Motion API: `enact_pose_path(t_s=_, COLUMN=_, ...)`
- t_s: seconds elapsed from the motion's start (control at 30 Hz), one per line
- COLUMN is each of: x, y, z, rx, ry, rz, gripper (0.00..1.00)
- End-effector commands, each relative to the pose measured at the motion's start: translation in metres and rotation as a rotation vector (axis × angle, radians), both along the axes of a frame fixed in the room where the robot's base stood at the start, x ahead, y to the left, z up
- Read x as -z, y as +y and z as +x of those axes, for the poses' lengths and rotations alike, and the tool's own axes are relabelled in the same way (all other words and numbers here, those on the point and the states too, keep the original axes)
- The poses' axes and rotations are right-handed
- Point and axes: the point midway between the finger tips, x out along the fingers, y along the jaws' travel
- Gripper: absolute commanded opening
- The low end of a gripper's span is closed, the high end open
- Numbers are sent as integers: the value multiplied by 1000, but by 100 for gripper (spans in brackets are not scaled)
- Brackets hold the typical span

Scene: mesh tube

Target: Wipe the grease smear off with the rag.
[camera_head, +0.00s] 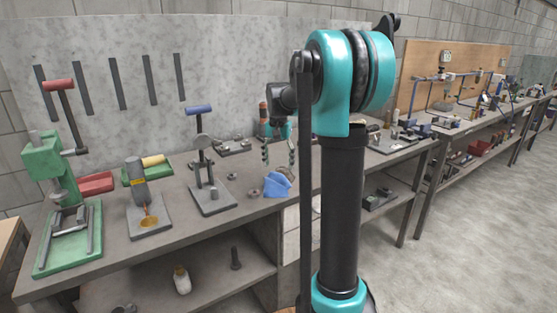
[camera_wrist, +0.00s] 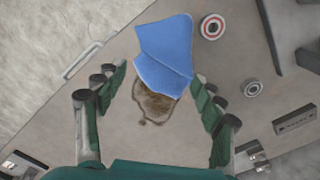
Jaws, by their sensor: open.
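A blue rag (camera_head: 278,184) lies on the grey workbench (camera_head: 240,199), near its front edge. In the wrist view the rag (camera_wrist: 165,52) lies creased, ahead of my fingers. A brown grease smear (camera_wrist: 152,102) shows beside the rag's near edge, and the rag covers part of it. My gripper (camera_head: 278,150) is above the bench, over the rag. In the wrist view my gripper (camera_wrist: 160,85) has its two fingers spread wide, with the smear and the near part of the rag between them. Nothing is held.
A round red-and-white part (camera_wrist: 212,27) and a small grey ring (camera_wrist: 252,89) lie to the rag's right in the wrist view. A press with a blue handle (camera_head: 207,165) stands left of the rag. A green press (camera_head: 58,175) stands further left.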

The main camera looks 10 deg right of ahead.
Motion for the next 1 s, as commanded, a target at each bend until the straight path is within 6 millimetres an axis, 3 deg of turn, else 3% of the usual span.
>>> enact_pose_path(t_s=0.4, x=18, y=0, z=0, rx=0, ry=0, rz=0, gripper=69)
enact_pose_path(t_s=0.77, x=20, y=0, z=0, rx=0, ry=0, rz=0, gripper=69)
enact_pose_path(t_s=1.0, x=20, y=0, z=0, rx=0, ry=0, rz=0, gripper=52)
